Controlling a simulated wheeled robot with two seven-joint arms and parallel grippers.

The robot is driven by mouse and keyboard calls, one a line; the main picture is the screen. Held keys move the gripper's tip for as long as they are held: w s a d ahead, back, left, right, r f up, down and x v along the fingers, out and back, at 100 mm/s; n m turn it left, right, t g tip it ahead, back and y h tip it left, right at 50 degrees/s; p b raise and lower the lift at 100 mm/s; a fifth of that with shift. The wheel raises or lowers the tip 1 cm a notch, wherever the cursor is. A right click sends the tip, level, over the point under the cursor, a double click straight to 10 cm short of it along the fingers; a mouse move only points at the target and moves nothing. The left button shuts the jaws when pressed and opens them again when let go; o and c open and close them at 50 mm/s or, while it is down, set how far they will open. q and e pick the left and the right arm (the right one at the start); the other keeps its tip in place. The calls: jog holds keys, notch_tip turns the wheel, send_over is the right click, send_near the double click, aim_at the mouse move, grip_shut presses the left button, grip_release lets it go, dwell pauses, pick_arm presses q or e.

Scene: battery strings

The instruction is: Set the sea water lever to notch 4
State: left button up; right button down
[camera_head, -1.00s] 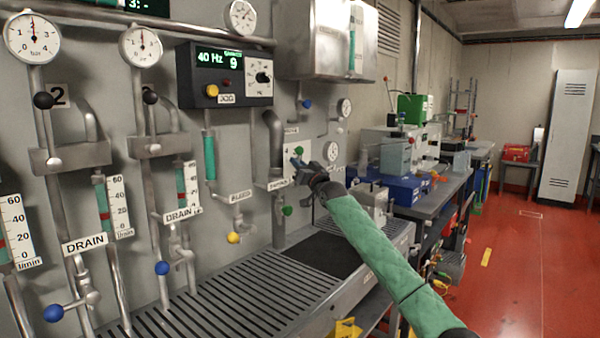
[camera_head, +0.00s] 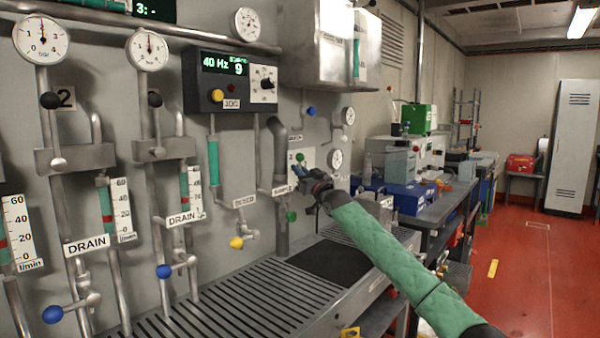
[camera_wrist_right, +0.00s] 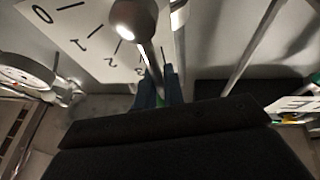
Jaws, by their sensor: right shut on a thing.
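The lever's pale scale plate (camera_wrist_right: 95,40) fills the upper left of the right wrist view, with numbers rising from 0 at the left. A rounded metal hub (camera_wrist_right: 135,17) carries the lever rod (camera_wrist_right: 150,55), which runs down past the number 3. Its end, with a bit of green, is between the blue fingers of my right gripper (camera_wrist_right: 160,92), shut on it. Notch 4 is not readable there. My left gripper is out of view.
A black panel display (camera_head: 228,78) and a metal box (camera_head: 330,45) are above left and above. A slatted drain bench (camera_head: 235,308) lies below. Pipes, including one with a yellow knob (camera_head: 236,242), stand left. A crowded workbench (camera_head: 430,208) is right.

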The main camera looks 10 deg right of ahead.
jog(key=c, duration=1.5)
grip_release()
jog(key=shift+f, duration=0.1)
jog(key=v, duration=0.7)
jog(key=shift+s+d+f+b, duration=0.1)
jog(key=shift+s+d+b, duration=0.05)
jog(key=shift+s+b, duration=0.2)
